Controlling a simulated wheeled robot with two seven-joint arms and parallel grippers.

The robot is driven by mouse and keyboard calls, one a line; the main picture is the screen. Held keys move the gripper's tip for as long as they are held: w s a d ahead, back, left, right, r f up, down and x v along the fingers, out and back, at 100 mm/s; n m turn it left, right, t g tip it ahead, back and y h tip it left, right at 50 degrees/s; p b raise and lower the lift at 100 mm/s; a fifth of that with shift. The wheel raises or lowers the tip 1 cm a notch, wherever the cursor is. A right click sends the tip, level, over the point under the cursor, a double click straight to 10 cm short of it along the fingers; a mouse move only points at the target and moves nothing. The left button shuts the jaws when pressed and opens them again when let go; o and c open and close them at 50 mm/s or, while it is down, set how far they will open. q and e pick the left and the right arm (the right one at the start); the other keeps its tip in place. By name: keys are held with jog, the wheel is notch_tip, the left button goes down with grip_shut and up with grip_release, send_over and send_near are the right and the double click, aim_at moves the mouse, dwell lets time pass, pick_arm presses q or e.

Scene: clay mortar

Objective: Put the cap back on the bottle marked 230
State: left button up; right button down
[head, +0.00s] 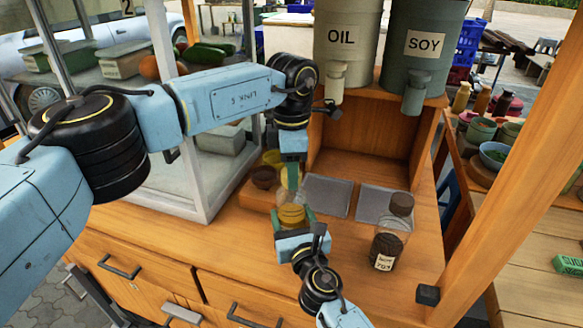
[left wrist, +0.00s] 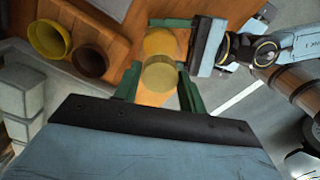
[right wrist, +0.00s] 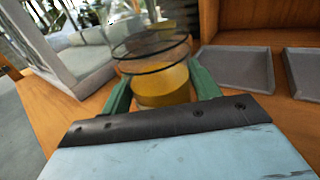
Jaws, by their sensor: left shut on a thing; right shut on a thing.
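A small bottle with yellow contents (head: 291,214) stands between the green fingers of my right gripper (head: 293,222), which is shut on it; the bottle also shows in the right wrist view (right wrist: 162,86). Its label is not visible. My left gripper (head: 290,186) points down just above it and is shut on a pale see-through cap (left wrist: 160,77). In the left wrist view the cap overlaps the bottle's yellow top (left wrist: 160,43). In the right wrist view the clear cap (right wrist: 130,35) appears over the bottle's mouth, slightly off to the left. I cannot tell whether they touch.
A dark-filled bottle (head: 386,248) with a brownish top and a white label stands to the right. Two grey trays (head: 326,196) lie behind. Small bowls (head: 265,177) sit to the left, near the glass case.

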pick_arm(q)
jog(key=m, duration=0.4)
jog(key=o, duration=1.2)
jog(key=shift+c, duration=0.2)
notch_tip(320, 180, up, 12)
pick_arm(e)
jog(key=shift+c, duration=1.4)
grip_release()
